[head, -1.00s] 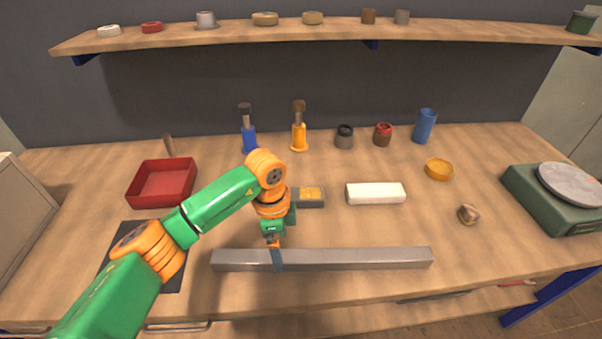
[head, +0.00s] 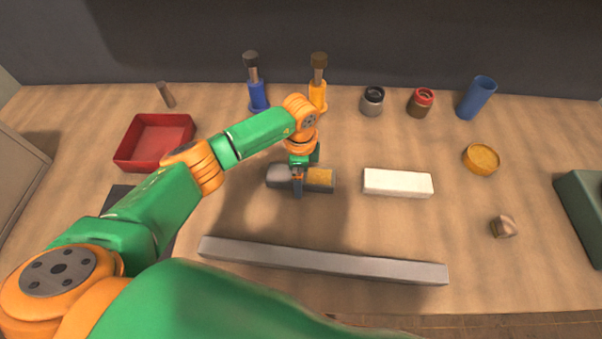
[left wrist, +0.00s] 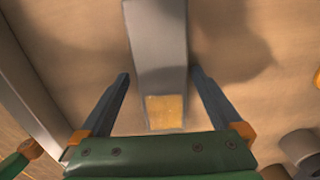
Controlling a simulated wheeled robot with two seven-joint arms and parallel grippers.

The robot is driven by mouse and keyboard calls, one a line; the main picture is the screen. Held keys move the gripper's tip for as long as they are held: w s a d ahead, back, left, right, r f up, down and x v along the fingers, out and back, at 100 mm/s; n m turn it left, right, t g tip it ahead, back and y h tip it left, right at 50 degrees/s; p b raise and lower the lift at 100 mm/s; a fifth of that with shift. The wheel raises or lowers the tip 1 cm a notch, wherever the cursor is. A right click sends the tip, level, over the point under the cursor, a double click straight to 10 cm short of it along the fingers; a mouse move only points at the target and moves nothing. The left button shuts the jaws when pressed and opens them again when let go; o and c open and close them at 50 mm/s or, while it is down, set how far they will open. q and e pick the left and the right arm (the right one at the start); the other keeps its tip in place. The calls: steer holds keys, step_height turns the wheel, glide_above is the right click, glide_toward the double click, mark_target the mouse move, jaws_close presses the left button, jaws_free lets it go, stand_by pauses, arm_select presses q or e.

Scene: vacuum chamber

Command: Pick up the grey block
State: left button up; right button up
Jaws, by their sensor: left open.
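The grey block (head: 282,178) lies flat on the table, a long low bar with a yellow patch near its right end. It also shows in the left wrist view (left wrist: 158,55), running from the top edge down to its yellow end. My left gripper (head: 302,180) points down over the block and hides part of its middle. In the left wrist view its two open fingers (left wrist: 161,76) stand on either side of the block, with gaps visible on both sides. Whether the fingertips reach down beside the block is hard to tell. My right gripper is not in view.
A white block (head: 398,183) lies to the right. A long grey bar (head: 325,262) lies in front. A red tray (head: 155,141) stands at the left. Blue (head: 257,95) and orange (head: 318,92) handled tools stand behind, with jars and a blue cup (head: 477,98) further right.

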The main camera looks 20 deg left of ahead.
arm_select(q)
steer(key=shift+w+f, duration=0.2)
steer(key=shift+f, duration=0.1)
steer(key=shift+s+r, duration=0.1)
steer(key=shift+s, duration=0.05)
steer(key=c, duration=0.9)
jaws_close()
